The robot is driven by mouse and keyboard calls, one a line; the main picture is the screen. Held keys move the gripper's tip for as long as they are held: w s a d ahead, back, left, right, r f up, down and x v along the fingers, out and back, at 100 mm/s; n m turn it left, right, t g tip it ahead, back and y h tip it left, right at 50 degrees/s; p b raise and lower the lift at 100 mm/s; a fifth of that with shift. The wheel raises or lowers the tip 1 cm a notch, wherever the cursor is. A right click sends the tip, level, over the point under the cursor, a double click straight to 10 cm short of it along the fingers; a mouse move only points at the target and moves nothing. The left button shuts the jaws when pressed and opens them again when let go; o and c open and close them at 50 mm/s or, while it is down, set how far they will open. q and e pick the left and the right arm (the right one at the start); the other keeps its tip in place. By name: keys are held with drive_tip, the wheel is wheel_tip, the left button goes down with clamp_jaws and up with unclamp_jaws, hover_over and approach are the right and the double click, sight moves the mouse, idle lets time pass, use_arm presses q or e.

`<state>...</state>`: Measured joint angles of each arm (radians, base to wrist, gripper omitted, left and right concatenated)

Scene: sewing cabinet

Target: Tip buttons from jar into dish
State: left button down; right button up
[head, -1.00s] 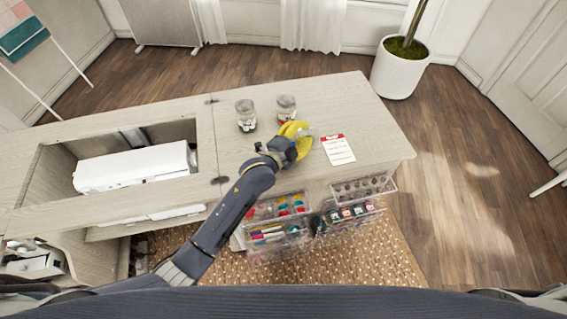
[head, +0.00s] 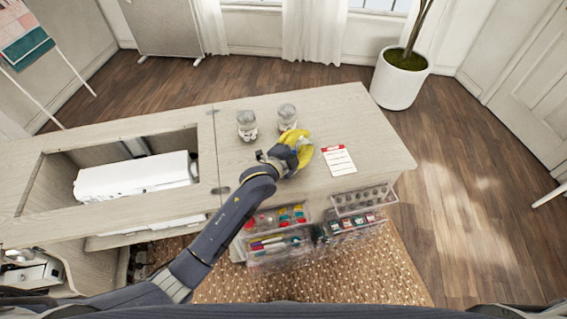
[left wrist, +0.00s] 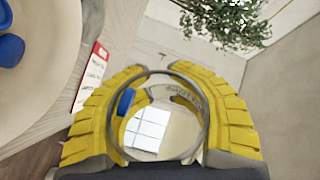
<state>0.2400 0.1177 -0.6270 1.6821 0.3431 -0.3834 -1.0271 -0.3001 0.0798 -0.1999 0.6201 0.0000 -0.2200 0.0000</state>
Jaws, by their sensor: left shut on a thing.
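My left gripper (head: 300,143) has yellow fingers and is over the tabletop, just in front of two glass jars. In the left wrist view, the gripper (left wrist: 162,95) is closed around a clear round jar (left wrist: 205,115), with one finger on each side of its rim. A blue button (left wrist: 126,102) shows within the jar's outline. A pale round surface, seemingly the dish (left wrist: 50,85), fills the left of that view, with blue buttons (left wrist: 9,50) on it. The dish is not clearly visible in the head view. My right gripper is out of view.
Two lidded glass jars (head: 247,125) (head: 287,117) stand at the back of the tabletop. A red-and-white card (head: 339,160) lies to the right of the gripper. Clear organisers (head: 280,245) (head: 362,199) hang at the cabinet front. A white sewing machine (head: 135,177) sits in the left well.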

use_arm(q)
drive_tip(key=shift+f, duration=0.65)
idle(0.4)
idle(0.8)
drive_tip(key=p, duration=0.8)
drive_tip(key=shift+d+f, duration=0.1)
